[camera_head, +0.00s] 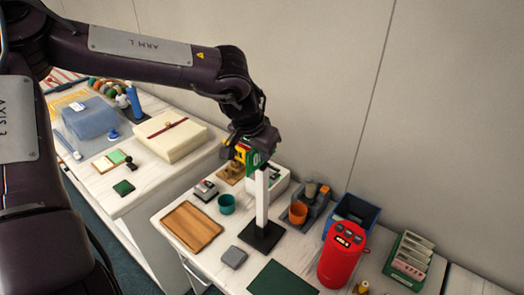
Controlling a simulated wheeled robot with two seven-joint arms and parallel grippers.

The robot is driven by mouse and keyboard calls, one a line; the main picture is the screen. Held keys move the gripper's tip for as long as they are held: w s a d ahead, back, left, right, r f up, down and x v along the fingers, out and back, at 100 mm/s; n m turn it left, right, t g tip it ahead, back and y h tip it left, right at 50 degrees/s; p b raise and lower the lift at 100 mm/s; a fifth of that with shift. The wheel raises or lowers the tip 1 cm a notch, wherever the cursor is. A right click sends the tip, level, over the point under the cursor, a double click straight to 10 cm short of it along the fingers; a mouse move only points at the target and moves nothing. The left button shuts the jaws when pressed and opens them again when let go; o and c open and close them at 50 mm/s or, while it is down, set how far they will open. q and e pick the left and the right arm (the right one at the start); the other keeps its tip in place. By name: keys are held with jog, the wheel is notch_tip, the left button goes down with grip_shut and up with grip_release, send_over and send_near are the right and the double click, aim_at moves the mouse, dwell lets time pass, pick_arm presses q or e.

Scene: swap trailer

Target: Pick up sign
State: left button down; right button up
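The sign is a white upright post (262,204) on a flat black square base (262,236), standing on the white table. A small green panel with white marks (254,158) shows at the post's top. My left gripper (250,149) reaches down from above, right at the green panel. Its fingers are dark and small here and partly merge with the panel and the yellow thing (240,152) beside it, so I cannot tell whether they are open or shut on it. My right gripper is out of view.
Near the post are a wooden tray (191,227), a teal cup (226,204), an orange cup (298,212), a grey block (233,257) and a dark green mat (282,280). A red canister (343,256) and blue bin (352,212) stand to the right. A cream box (172,136) lies on the left table.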

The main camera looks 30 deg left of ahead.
pick_arm(q)
notch_tip(320, 180, up, 20)
jog(key=b, duration=0.3)
